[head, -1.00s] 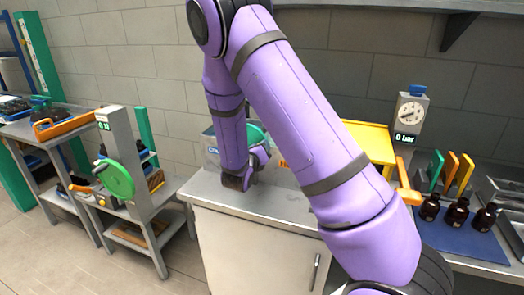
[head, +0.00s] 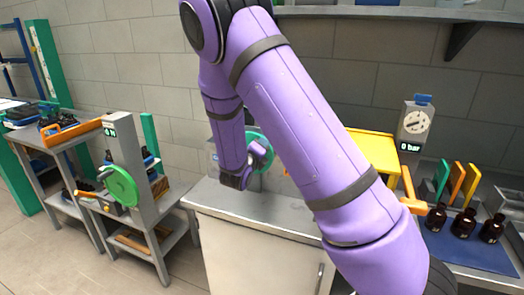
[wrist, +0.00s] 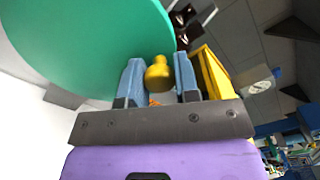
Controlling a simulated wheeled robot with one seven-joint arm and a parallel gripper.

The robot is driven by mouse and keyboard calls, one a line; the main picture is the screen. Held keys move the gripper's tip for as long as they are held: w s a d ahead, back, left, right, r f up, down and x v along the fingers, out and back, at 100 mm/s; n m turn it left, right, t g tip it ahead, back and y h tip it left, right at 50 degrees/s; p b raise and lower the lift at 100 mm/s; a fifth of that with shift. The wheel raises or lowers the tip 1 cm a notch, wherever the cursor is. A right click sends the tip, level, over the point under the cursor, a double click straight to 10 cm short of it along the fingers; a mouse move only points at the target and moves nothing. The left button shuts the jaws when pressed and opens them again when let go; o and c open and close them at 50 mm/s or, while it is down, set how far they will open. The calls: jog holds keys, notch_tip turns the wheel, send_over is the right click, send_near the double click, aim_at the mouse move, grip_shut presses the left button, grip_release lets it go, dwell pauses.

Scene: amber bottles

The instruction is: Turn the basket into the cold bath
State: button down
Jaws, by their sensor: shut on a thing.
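In the wrist view a large green wheel (wrist: 90,40) fills the upper left. A yellow knob (wrist: 158,72) stands out from it, between the two blue fingers of my gripper (wrist: 160,80), which is shut on it. In the head view part of the green wheel (head: 268,153) shows at the back of the grey-topped counter, with my gripper (head: 242,176) against it. My arm hides much of the area around the wheel. I cannot make out the basket or the cold bath in either view.
A second stand with a green wheel (head: 121,186) is at the left. A yellow panel (head: 373,148) and a gauge (head: 413,125) reading 0 bar are at the right. Several amber bottles (head: 463,224) stand on a blue mat (head: 470,250). The counter front (head: 255,255) is clear.

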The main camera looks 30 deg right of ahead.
jog(key=shift+w+a+r+n, duration=0.3)
jog(key=shift+w+a+n, duration=0.2)
jog(key=shift+n, duration=0.8)
jog(key=shift+w+a+r+n, duration=0.35)
jog(key=shift+w+n, duration=0.2)
jog(key=shift+n, duration=0.75)
jog(key=shift+w+a+r+n, duration=0.25)
jog(key=shift+w+a+n, duration=0.25)
jog(key=shift+n, duration=0.8)
jog(key=shift+w+n, duration=0.15)
jog(key=shift+n, duration=0.15)
jog(key=c, duration=0.8)
grip_release()
jog(key=shift+c, duration=0.2)
send_near(251, 137)
jog(key=v, duration=0.3)
jog(key=shift+a, duration=0.1)
